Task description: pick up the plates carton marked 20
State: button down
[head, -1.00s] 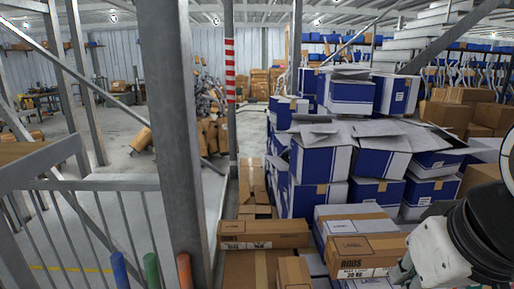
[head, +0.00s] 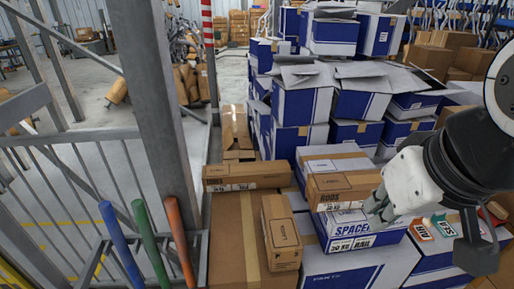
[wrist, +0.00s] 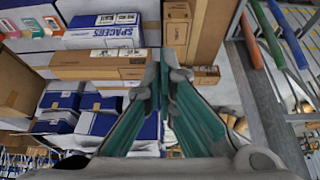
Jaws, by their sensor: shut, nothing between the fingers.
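No carton in view can be read as plates marked 20. Brown rods cartons lie on the stack in the head view: one (head: 246,178) at the left, another (head: 341,190) in the middle. A white-and-blue spacers carton (head: 352,240) sits just below the middle one, and also shows in the wrist view (wrist: 103,31). A narrow brown carton (head: 281,232) lies on a larger brown one; its print is too small to read. My gripper (head: 378,208) is near the spacers carton's right side. In the wrist view its teal fingers (wrist: 163,72) come together, shut and empty, above the cartons.
Tall stacks of blue-and-white cartons (head: 302,100) rise behind. A grey post (head: 155,110) and railing stand at the left, with blue, green and orange tubes (head: 148,242) in front. Small red and green boxes (head: 443,228) lie at the right. Floor beyond the railing is open.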

aim_at(284, 248)
jog(key=z, duration=0.4)
jog(key=k+j+z, duration=0.1)
jog(key=j+z, duration=0.25)
jog(key=k+j+z, duration=0.1)
jog(key=j+z, duration=0.25)
jog(key=k+j+z, duration=0.2)
jog(key=z, duration=0.15)
jog(key=k+j+z, duration=0.2)
jog(key=k+j, duration=0.85)
jog(key=j, duration=0.15)
